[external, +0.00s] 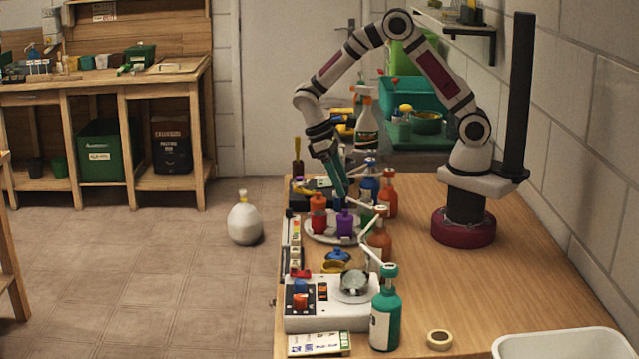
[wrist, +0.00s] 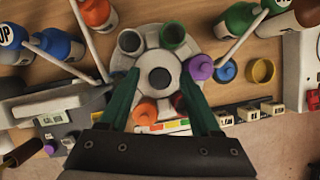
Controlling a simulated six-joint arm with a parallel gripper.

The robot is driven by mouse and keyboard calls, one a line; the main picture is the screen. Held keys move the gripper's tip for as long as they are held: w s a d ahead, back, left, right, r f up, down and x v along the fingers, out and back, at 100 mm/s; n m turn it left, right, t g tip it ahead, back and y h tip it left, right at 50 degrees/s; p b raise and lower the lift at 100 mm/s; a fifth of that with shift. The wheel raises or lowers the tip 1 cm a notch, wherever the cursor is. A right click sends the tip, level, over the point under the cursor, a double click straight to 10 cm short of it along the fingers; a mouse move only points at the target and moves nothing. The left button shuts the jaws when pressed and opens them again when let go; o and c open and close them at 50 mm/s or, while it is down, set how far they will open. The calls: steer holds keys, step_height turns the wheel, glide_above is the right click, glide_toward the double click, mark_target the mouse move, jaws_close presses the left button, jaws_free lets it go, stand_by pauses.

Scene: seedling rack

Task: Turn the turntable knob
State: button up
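The turntable (wrist: 148,62) is a pale round plate with small containers around its rim, and it shows in the external view (external: 313,236) on the table. Its knob (wrist: 160,78) is a dark round cap at the centre. A grey cup (wrist: 130,41), a green cup (wrist: 172,35), a purple container (wrist: 200,67) and an orange container (wrist: 145,111) stand around it. My gripper (wrist: 160,74) points down over the turntable, its teal fingers spread apart on either side of the knob. It also shows in the external view (external: 341,195). I cannot tell how high the fingertips are.
Blue (external: 368,182) and orange bottles (external: 379,239) with long pale spouts stand close to the turntable. A white device (external: 327,318) and a green bottle (external: 385,315) stand nearer the front. The right side of the table is mostly clear.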

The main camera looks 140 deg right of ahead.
steer(key=v, duration=1.5)
steer(key=shift+r, duration=0.4)
steer(key=shift+w, duration=0.1)
